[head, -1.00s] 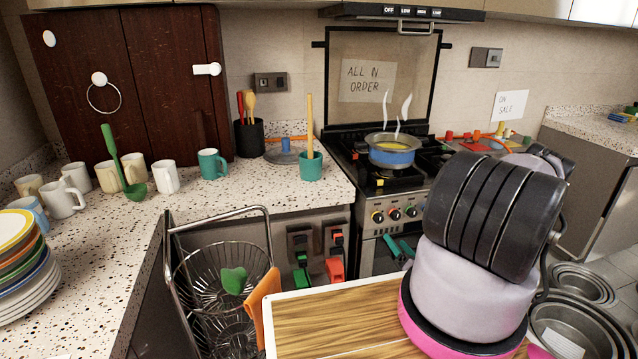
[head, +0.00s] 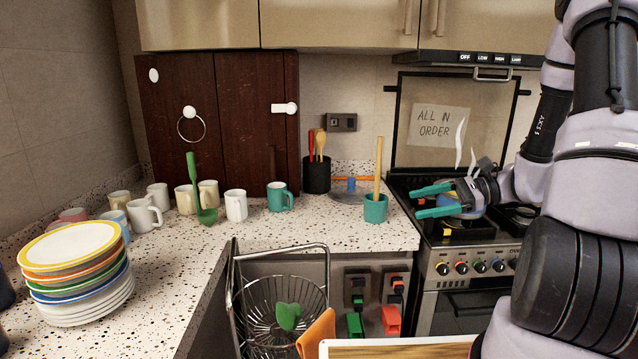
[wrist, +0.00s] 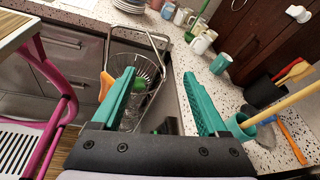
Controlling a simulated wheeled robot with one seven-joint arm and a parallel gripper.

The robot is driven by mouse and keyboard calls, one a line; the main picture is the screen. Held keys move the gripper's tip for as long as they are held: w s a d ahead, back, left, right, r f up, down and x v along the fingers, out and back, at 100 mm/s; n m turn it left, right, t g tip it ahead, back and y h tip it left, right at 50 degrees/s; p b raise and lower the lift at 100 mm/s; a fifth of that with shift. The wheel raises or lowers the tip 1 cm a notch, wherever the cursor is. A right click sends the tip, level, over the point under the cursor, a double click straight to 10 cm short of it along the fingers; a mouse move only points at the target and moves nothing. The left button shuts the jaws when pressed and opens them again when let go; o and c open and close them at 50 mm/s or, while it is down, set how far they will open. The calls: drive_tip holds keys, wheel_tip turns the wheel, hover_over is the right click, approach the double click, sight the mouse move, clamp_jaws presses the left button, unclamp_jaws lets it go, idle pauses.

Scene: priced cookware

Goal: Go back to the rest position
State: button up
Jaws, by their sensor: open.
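My gripper (head: 434,201) is in the head view in front of the stove, its two teal fingers pointing left. It is open and nothing is between the fingers. In the wrist view the fingers (wrist: 160,92) are spread wide, with the wire basket cart and counter edge beyond them. The pot on the stove (head: 466,211) is mostly hidden behind my gripper, with white steam marks above it. My arm fills the right side of the head view.
The speckled counter (head: 190,275) holds a plate stack (head: 75,285), several mugs, a green ladle (head: 194,185) and a teal cup (head: 376,208) with a wooden handle. A wire basket cart (head: 285,305) stands at the counter front. A wooden board (head: 400,350) shows at the bottom.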

drive_tip(key=s+r+n+t+h, duration=0.2)
drive_tip(key=s+r+n+h, duration=0.4)
drive_tip(key=r, duration=0.4)
drive_tip(key=s+r+n+t+h, duration=0.3)
drive_tip(key=s+r+n+h, duration=0.3)
drive_tip(key=r, duration=0.5)
drive_tip(key=shift+s+r+h, duration=0.25)
drive_tip(key=shift+s+h, duration=0.05)
drive_tip(key=shift+s, duration=0.5)
